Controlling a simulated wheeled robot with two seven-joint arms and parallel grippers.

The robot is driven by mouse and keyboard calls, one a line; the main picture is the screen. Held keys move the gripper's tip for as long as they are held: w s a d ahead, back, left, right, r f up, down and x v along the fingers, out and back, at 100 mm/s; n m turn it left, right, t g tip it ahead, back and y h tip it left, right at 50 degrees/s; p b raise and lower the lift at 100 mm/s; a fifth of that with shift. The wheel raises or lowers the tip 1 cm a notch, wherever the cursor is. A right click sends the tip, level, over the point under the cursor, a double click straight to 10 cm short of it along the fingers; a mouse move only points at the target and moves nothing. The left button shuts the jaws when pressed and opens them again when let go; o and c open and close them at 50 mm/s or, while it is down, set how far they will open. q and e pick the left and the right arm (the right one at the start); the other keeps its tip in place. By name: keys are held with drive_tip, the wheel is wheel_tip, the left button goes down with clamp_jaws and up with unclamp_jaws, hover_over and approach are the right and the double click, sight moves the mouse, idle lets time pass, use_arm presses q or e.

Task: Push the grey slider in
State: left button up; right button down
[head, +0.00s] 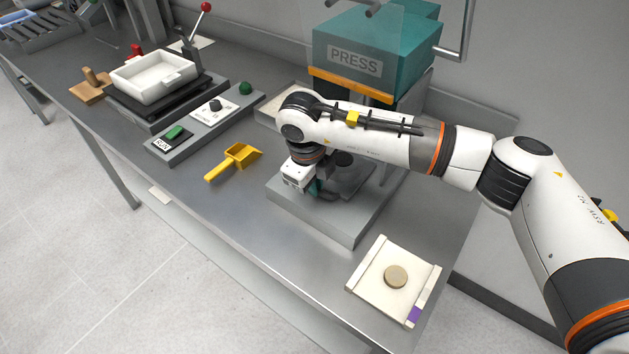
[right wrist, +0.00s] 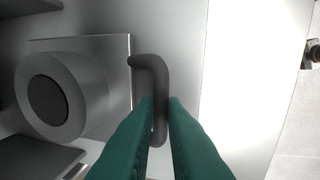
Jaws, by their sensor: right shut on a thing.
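The press (head: 375,50) is a teal block with a PRESS label above a grey base (head: 322,222). The grey slider (right wrist: 118,60) shows in the right wrist view as a flat plate with a round, dark-centred cup (right wrist: 48,95) on it. Its dark grey bent handle (right wrist: 148,66) sticks out on the right side of the plate. My right gripper (right wrist: 160,100) has its green fingers shut on this handle. In the head view my right gripper (head: 315,192) is low over the press base, and my arm hides part of the slider. My left gripper is not in view.
A cream tray (head: 365,281) with a round tan disc (head: 396,276) lies near the right end of the bench. A yellow scoop (head: 234,160), a button panel (head: 200,120) and a white mould (head: 155,77) stand to the left.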

sight(329, 181)
drive_tip(key=w+d+b, duration=0.2)
drive_tip(key=w, duration=0.1)
drive_tip(key=shift+w+d+f+b, duration=0.15)
drive_tip(key=shift+w+d+b, duration=0.1)
drive_tip(key=shift+b, duration=0.1)
drive_tip(key=shift+w+d, duration=0.2)
drive_tip(key=shift+w, duration=0.1)
drive_tip(key=shift+r, duration=0.2)
drive_tip(key=c, duration=1.5)
unclamp_jaws()
drive_tip(key=shift+s, duration=0.1)
drive_tip(key=r, duration=0.4)
drive_tip(key=s+a+r+b, duration=0.1)
drive_tip(key=r, duration=0.3)
drive_tip(key=r+b, duration=0.1)
drive_tip(key=r, duration=0.2)
drive_tip(key=shift+s+a+r, duration=0.15)
drive_tip(key=shift+s+r, duration=0.2)
drive_tip(key=shift+r, duration=0.05)
